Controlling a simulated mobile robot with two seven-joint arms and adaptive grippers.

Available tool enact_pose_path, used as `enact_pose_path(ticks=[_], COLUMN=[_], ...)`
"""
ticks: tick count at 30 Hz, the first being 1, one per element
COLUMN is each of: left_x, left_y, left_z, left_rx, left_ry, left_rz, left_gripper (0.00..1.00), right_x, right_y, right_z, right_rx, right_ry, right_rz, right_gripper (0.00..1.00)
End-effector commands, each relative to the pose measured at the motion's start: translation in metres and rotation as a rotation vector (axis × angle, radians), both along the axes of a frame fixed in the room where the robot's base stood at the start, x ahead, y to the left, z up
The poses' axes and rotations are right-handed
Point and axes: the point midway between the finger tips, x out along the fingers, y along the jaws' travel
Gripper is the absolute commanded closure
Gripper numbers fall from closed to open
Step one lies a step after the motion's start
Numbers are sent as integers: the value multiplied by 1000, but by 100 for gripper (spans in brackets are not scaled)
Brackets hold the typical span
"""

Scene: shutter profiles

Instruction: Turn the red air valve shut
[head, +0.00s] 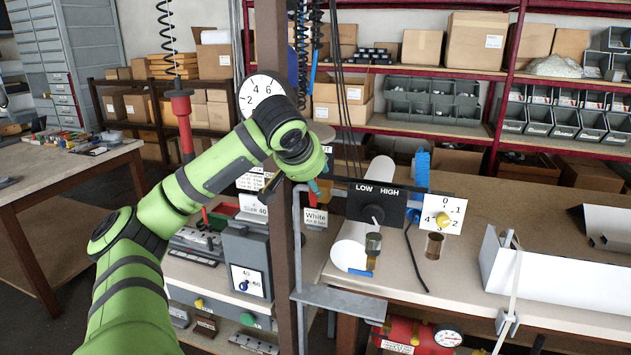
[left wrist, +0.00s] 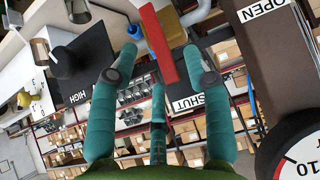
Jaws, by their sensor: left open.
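The red air valve's lever (left wrist: 160,45) shows as a flat red bar in the left wrist view, near the top middle. It lies between the spread teal fingers of my left gripper (left wrist: 163,68); I cannot tell whether any finger touches it. In the head view my left gripper (head: 294,187) is at the brown post and hides the valve. An OPEN label (left wrist: 264,9) is at the upper right and a SHUT label (left wrist: 187,103) is behind the fingers. My left gripper is open. My right gripper is not in view.
A round pressure gauge (head: 265,94) is on the post (head: 272,45) beside my wrist. A black LOW/HIGH box (head: 388,203) and a yellow-knobbed dial (head: 442,215) stand right of the gripper. A red hanging tool (head: 182,122) is left of it. The bench (head: 460,275) is partly clear.

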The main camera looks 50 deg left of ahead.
Motion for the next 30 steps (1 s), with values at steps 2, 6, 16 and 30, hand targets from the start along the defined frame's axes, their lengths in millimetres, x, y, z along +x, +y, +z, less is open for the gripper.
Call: enact_pose_path(ticks=[2,6,16,30], left_x=[-10,-27,-51,-53], left_y=[-8,-20,-36,-37], left_z=[15,36,64,65], left_rx=[2,4,2,1], left_ry=[-6,-5,0,0], left_rz=[-3,-2,-1,-1], left_gripper=[51,51,51,51], right_x=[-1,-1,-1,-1], right_y=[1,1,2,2], right_z=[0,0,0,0], right_rx=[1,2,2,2], right_ry=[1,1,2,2], right_rz=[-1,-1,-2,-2], right_gripper=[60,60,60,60])
